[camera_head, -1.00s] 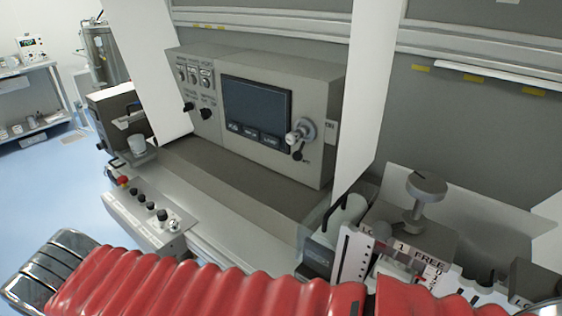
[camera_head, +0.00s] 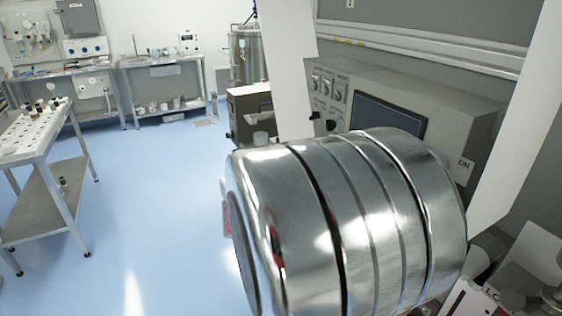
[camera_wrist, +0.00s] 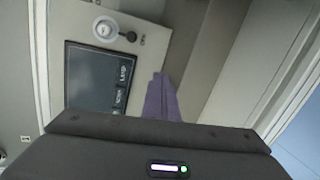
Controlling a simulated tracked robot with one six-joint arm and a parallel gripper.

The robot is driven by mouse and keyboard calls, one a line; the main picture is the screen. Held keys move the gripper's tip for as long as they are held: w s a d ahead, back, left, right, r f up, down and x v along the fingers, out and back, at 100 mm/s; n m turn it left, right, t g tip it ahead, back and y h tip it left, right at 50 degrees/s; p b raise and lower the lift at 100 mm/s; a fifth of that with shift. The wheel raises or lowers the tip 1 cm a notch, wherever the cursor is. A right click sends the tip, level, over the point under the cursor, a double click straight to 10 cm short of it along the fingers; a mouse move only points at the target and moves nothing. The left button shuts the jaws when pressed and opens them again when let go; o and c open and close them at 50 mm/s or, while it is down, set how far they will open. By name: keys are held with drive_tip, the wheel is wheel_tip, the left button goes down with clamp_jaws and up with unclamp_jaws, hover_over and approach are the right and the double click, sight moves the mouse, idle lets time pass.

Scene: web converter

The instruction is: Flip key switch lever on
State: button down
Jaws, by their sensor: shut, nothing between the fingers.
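The key switch (camera_wrist: 104,28) is a round pale disc on the grey control panel, near the top of the wrist view. Its lever ends in a dark knob (camera_wrist: 131,36) that points right, towards small lettering. In the head view my own chrome arm link hides the switch. My gripper (camera_wrist: 160,80) shows as purple fingers, shut and empty, in the wrist view. In that picture the fingertips are below the lever knob and apart from it; the depth gap is hard to judge.
The dark screen (camera_wrist: 92,75) with labelled buttons lies beside the switch; part of it (camera_head: 390,115) shows behind my arm. A white upright panel (camera_head: 512,130) stands right of the console. A small grey machine (camera_head: 250,112) stands left. The blue floor further left is open.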

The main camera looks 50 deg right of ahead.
drive_tip(key=d+r+g+h, duration=0.1)
drive_tip(key=d+h, duration=0.2)
drive_tip(key=d, duration=0.3)
drive_tip(key=shift+d+r+n, duration=0.3)
drive_tip(key=shift+r+n, duration=0.05)
drive_tip(key=shift+n, duration=0.05)
drive_tip(key=shift+d, duration=0.1)
drive_tip(key=s+d, duration=0.8)
drive_tip(key=shift+r, duration=0.4)
drive_tip(key=shift+a, duration=0.1)
idle(0.3)
